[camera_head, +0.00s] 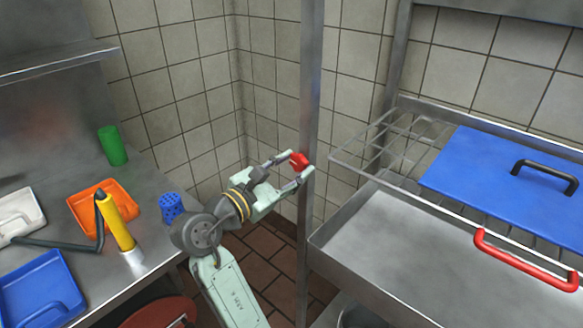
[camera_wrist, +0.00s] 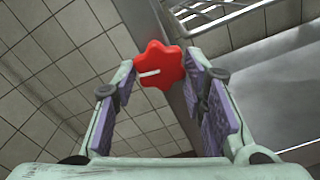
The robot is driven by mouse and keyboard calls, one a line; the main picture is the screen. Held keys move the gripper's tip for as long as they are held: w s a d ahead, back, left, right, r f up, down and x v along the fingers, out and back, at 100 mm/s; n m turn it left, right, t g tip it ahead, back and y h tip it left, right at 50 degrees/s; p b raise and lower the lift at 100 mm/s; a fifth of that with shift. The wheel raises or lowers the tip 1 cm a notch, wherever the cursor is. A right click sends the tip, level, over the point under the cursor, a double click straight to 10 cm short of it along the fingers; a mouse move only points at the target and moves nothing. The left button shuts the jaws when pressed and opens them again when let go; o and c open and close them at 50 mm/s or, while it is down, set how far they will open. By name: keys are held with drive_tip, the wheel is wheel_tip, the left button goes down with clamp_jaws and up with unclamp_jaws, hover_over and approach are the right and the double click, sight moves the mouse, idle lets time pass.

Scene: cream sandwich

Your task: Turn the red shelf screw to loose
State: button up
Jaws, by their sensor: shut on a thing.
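The red shelf screw (camera_head: 299,161) is a star-shaped knob on the upright metal post (camera_head: 309,80), beside the wire shelf. In the wrist view the knob (camera_wrist: 159,64) shows a white mark on its face, pointing to the left and slightly down. My gripper (camera_head: 299,166) is at the post with one finger on each side of the knob. In the wrist view my gripper (camera_wrist: 160,82) has its finger tips at the knob's left and right edges, shut on it. The screw's shaft behind the knob is hidden.
On the left counter are an orange tray (camera_head: 88,213), blue cup (camera_head: 171,207) and green cup (camera_head: 112,146).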

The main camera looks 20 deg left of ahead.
drive_tip(key=o, duration=1.2)
drive_tip(key=shift+c, duration=0.2)
drive_tip(key=shift+s, duration=0.1)
drive_tip(key=v, duration=1.2)
